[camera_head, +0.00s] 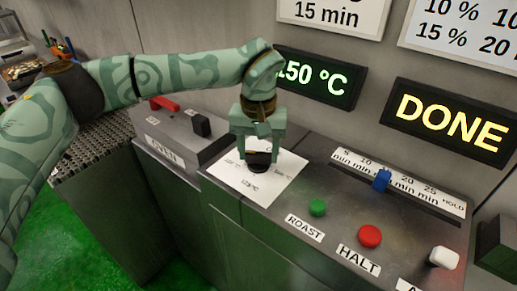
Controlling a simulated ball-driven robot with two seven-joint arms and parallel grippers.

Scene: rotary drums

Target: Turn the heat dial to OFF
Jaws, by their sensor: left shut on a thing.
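The heat dial (258,166) is a dark round knob on a white printed sheet (270,190) on the metal console. My left gripper (258,150) comes down over it from above and is shut on it. The gripper and wrist cover the dial's top, so I cannot tell where it points. The sheet's printed labels are too small to read surely. A green-lit display (318,78) behind reads 150 °C, its left edge partly hidden by my arm. My right gripper is not in view.
A DONE display (450,122) hangs on the wall. The console holds a blue slider (381,180), a green ROAST button (317,207), a red HALT button (369,236) and a white knob (443,258).

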